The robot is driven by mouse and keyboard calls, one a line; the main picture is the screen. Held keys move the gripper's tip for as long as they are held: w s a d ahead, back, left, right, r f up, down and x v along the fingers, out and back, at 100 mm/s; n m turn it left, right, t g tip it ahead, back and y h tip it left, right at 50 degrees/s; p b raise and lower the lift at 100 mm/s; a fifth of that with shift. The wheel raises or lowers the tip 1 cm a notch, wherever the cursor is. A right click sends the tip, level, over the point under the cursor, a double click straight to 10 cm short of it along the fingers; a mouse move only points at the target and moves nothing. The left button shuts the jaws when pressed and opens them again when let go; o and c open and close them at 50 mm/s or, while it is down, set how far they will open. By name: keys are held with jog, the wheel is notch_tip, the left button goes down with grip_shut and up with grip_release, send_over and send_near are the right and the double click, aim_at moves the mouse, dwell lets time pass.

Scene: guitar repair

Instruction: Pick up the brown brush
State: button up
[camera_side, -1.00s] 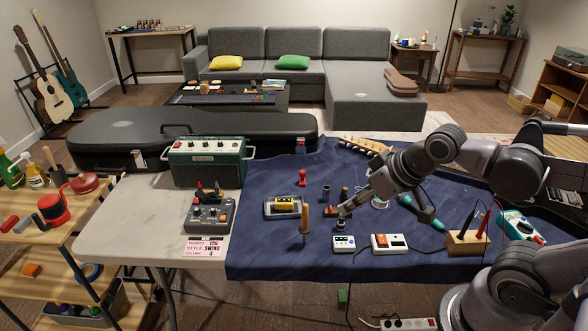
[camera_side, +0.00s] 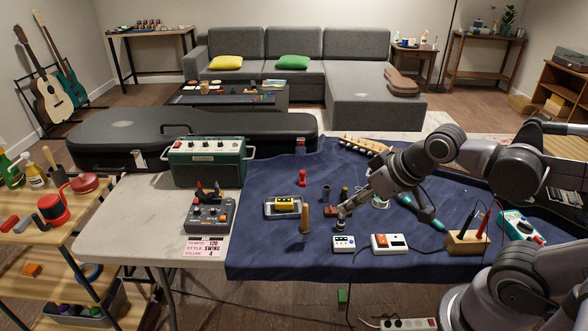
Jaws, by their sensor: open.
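A brown wooden-handled tool (camera_side: 304,218) stands upright on the blue cloth, left of my gripper. It looks like the brown brush, but its bristles cannot be made out. A smaller brown item (camera_side: 345,192) stands just behind my gripper; it is too small to identify. My gripper (camera_side: 342,216) points down and left over the cloth, low above a small dark round piece (camera_side: 340,225). It is open, apart from the upright brown tool. Whether anything lies between the fingers is too small to tell.
A dark cup (camera_side: 326,191), a red item (camera_side: 302,178) and a tray with a yellow block (camera_side: 284,206) lie behind and left. The cloth's front left is clear.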

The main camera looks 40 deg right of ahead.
jog(key=n+g+h, duration=0.3)
jog(key=n+h, duration=1)
jog(key=n, duration=0.9)
send_near(304, 206)
jog(key=x, duration=1)
jog(key=shift+w+d+f, duration=0.1)
jog(key=shift+d, duration=0.25)
grip_shut()
